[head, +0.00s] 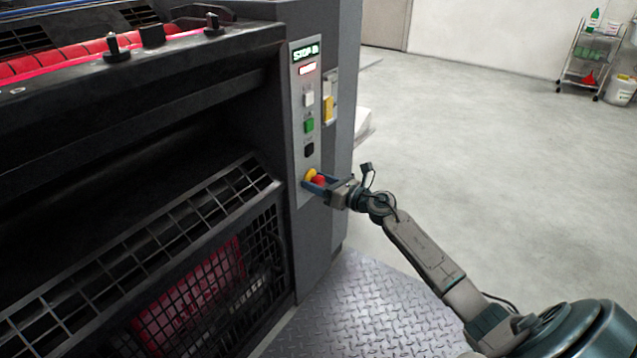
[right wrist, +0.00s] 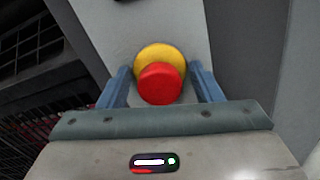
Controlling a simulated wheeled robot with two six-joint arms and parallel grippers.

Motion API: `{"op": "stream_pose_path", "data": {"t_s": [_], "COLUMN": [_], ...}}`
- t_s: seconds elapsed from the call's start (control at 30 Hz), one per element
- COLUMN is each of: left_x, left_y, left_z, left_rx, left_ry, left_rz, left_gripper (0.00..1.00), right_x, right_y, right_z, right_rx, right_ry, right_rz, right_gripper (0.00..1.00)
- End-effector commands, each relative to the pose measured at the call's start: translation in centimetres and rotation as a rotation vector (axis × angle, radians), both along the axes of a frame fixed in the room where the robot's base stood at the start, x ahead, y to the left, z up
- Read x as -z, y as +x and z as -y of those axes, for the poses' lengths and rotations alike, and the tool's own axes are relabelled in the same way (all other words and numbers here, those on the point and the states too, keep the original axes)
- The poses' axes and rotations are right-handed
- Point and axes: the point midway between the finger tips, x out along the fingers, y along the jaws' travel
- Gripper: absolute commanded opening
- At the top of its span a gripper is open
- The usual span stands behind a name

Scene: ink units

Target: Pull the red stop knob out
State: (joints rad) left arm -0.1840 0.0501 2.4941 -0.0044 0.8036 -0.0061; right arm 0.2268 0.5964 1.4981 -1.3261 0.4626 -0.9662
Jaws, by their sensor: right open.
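The red stop knob (head: 319,180) sits on a yellow round base (head: 310,174) at the bottom of the grey control panel. In the right wrist view the red knob (right wrist: 161,84) is in front of the yellow base (right wrist: 160,57). My right gripper (head: 315,184) is at the knob, and its blue fingers (right wrist: 162,86) stand on either side of it. A gap shows between the knob and each finger, so the gripper is open around it. My left gripper is not in view.
The control panel (head: 297,120) carries a lit display (head: 306,52) and white, green and black buttons above the knob. A black mesh guard (head: 200,290) is left of the panel. Open floor (head: 450,130) lies to the right, with a trolley (head: 592,55) far back.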

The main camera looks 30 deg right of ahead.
Motion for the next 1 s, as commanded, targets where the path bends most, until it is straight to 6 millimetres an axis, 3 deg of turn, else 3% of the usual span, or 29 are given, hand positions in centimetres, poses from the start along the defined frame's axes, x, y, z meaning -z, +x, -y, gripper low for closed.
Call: {"op": "stream_pose_path", "data": {"t_s": [0.1,0.4,0.7,0.93,0.97,1.0], "left_x": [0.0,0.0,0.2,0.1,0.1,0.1], "left_y": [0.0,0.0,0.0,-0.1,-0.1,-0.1], "left_z": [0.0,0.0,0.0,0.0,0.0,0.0], "left_rx": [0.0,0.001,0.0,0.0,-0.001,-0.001], "left_ry": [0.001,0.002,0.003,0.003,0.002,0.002], "left_rz": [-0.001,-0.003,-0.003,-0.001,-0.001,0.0], "left_gripper": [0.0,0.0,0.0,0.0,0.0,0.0], "right_x": [0.0,0.0,0.2,0.1,0.2,0.2], "right_y": [0.0,0.0,-1.7,-1.8,-1.8,-1.8], "right_z": [0.0,0.0,0.7,0.7,0.7,0.7], "right_rx": [0.0,0.0,0.0,0.0,0.0,0.0], "right_ry": [0.0,0.0,-0.002,0.0,0.0,0.0], "right_rz": [0.0,0.0,-0.001,-0.002,-0.002,-0.002], "right_gripper": [0.57,0.0,0.0,0.0,0.39,0.47]}}
